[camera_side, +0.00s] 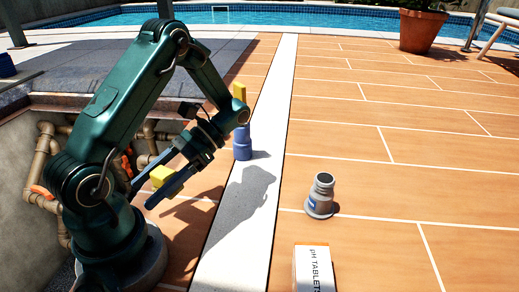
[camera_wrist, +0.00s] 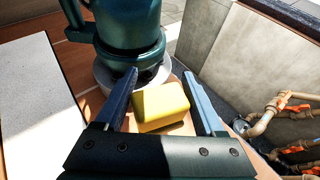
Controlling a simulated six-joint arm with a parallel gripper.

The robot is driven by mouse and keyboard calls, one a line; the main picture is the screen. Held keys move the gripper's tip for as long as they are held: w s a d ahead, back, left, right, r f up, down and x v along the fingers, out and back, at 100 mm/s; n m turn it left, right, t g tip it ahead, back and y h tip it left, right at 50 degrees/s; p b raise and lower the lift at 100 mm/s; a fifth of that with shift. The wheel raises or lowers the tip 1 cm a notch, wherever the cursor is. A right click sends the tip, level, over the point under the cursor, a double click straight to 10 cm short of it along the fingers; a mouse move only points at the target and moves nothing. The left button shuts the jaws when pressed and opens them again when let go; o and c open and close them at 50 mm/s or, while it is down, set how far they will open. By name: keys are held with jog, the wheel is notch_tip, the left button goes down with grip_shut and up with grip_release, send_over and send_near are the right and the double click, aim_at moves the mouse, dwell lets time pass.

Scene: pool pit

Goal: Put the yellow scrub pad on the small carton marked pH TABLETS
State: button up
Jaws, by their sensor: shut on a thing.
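The yellow scrub pad (camera_side: 161,175) is a small block between the fingers of my gripper (camera_side: 163,184), near the pit edge. In the wrist view, the pad (camera_wrist: 160,106) sits between the two blue fingers of my gripper (camera_wrist: 165,85), which is shut on it. I cannot tell whether its underside touches the floor. The small white carton marked pH TABLETS (camera_side: 316,268) stands on the tiles at the bottom of the side view, cut off by the frame edge. It is well to the right of my gripper.
A blue cylinder (camera_side: 242,145) stands behind my gripper, with a yellow piece (camera_side: 239,91) showing above. The open pit with pipes (camera_side: 42,160) lies left. The pale strip (camera_side: 246,205) between gripper and carton is clear.

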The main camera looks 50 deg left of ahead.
jog(key=w+d+r+n+t+h, duration=0.4)
jog(key=w+d+r+n+h, duration=0.15)
jog(key=w+d, duration=0.35)
jog(key=w+d+r+n+t+h, duration=0.5)
jog(key=w+d+n+h, duration=0.15)
jog(key=d, duration=0.35)
send_over(322, 286)
jog(key=shift+n+y, duration=0.3)
jog(key=shift+n, duration=0.1)
notch_tip(322, 286, down, 7)
jog(key=shift+r, duration=0.1)
jog(key=shift+f, duration=2.15)
jog(key=shift+f, duration=0.1)
jog(key=o, duration=1.3)
